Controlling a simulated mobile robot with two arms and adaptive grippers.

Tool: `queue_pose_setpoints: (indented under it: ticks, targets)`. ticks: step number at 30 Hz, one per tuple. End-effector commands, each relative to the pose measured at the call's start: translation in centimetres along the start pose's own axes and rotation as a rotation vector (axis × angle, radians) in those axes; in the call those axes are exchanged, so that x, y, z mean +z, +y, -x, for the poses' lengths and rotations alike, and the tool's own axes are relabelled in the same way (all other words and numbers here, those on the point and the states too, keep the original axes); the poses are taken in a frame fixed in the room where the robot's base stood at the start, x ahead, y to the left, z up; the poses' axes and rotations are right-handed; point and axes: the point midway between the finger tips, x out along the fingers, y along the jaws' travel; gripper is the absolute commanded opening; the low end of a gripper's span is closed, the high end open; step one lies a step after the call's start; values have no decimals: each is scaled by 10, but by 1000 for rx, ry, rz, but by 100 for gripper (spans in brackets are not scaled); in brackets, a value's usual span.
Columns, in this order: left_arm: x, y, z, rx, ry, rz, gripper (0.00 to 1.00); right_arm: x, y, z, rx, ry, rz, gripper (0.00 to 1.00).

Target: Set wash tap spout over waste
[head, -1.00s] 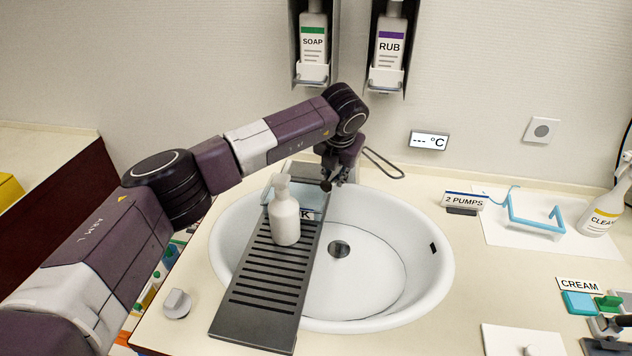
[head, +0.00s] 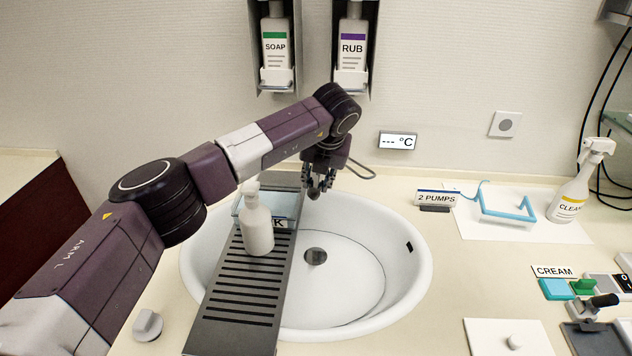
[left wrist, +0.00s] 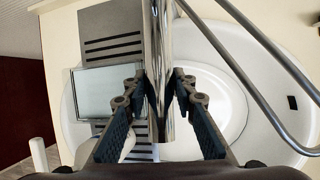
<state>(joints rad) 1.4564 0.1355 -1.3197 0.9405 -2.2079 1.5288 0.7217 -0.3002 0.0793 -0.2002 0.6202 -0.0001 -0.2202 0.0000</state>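The chrome tap spout (left wrist: 161,60) runs down between the two fingers of my left gripper (left wrist: 160,88) in the left wrist view. The fingertips are very close on both sides of it; whether they press on it is unclear. In the head view my left gripper (head: 320,190) is at the back of the white basin (head: 405,290) and hides most of the tap. The round waste (head: 316,256) lies in the basin floor, nearer the camera than the gripper. The spout's end over the basin is hidden in the head view. My right gripper is out of view.
A dark slatted board (head: 235,300) lies across the basin's left side, bearing a white pump bottle (head: 257,228) close to my left arm. A looped metal lever (head: 362,170) is right of the gripper. The basin's right half is clear.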

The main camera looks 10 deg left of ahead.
Motion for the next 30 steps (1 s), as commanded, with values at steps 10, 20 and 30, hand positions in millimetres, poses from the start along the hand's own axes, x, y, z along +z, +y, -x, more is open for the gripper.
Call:
queue_pose_setpoints:
  ticks: [10, 20, 30]
  targets:
    - [-1, 0, 0, 1, 1, -1, 36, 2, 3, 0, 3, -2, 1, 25]
    - [1, 0, 47, 0, -4, -1, 36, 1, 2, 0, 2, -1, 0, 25]
    - [1, 0, 108, 0, -2, -1, 36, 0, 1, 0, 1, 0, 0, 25]
